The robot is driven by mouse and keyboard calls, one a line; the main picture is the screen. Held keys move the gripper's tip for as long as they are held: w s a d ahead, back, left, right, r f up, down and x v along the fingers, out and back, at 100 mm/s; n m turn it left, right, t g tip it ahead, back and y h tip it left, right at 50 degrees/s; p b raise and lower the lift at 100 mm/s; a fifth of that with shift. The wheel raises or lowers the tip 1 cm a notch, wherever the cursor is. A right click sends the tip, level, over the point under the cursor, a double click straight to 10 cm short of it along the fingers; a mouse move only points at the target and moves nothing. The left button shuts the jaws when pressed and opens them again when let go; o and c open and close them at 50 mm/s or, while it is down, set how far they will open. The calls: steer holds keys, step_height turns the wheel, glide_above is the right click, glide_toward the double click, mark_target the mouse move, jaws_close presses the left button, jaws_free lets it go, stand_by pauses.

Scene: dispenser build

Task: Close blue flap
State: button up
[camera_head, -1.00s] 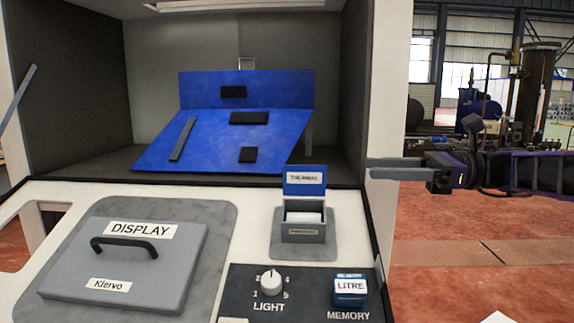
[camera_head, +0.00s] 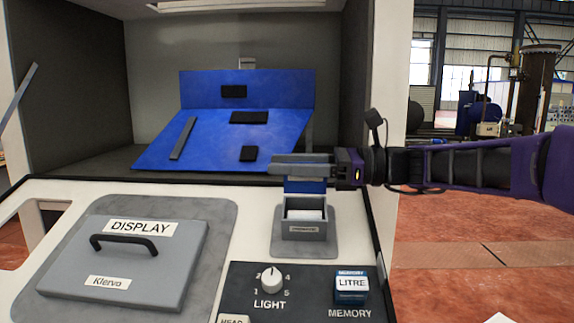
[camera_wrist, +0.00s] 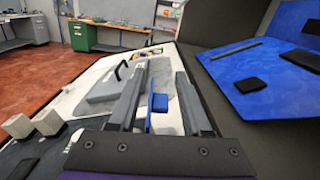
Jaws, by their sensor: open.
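The blue flap (camera_head: 305,186) stands raised at the back of a small grey box (camera_head: 304,228). The box is open at the top and holds something white. My gripper (camera_head: 272,163) reaches in from the right, and its fingers cover the flap's upper part and label in the head view. In the wrist view my gripper (camera_wrist: 160,74) is open, and the blue flap (camera_wrist: 159,104) shows between the two fingers. I cannot tell whether a finger touches it.
A larger blue panel (camera_head: 220,140) with black pads stands in the cabinet behind. A grey DISPLAY lid (camera_head: 125,262) with a black handle lies at left. A cabinet wall post (camera_head: 385,120) stands at right.

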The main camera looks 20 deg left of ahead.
mark_target(284, 219)
jaws_close()
steer(key=shift+s+n, duration=0.15)
steer(key=shift+n, duration=0.25)
stand_by(0.7)
steer(key=s+n+b, duration=0.1)
steer(key=n+b, duration=0.2)
steer(key=n, duration=0.1)
steer(key=s+f+n+b, duration=0.1)
steer(key=s+n+b, duration=0.1)
steer(key=n, duration=0.1)
steer(key=s+d+f+n+b, duration=0.1)
steer(key=n+b, duration=0.2)
steer(key=n, duration=0.1)
steer(key=shift+s+f+n+b, duration=0.2)
steer(key=shift+f+n+b, duration=0.05)
steer(key=shift+n+b, duration=0.1)
steer(key=shift+s+d+f+n+b, duration=0.15)
steer(key=shift+f+n+b, duration=0.1)
steer(key=shift+n, duration=0.5)
steer(key=shift+s+a+f+n+b, duration=0.1)
steer(key=shift+f+n+b, duration=0.15)
steer(key=shift+n, duration=0.5)
steer(key=shift+s+d+f+n+b, duration=0.15)
steer(key=shift+f+n, duration=0.1)
steer(key=shift+n, duration=0.5)
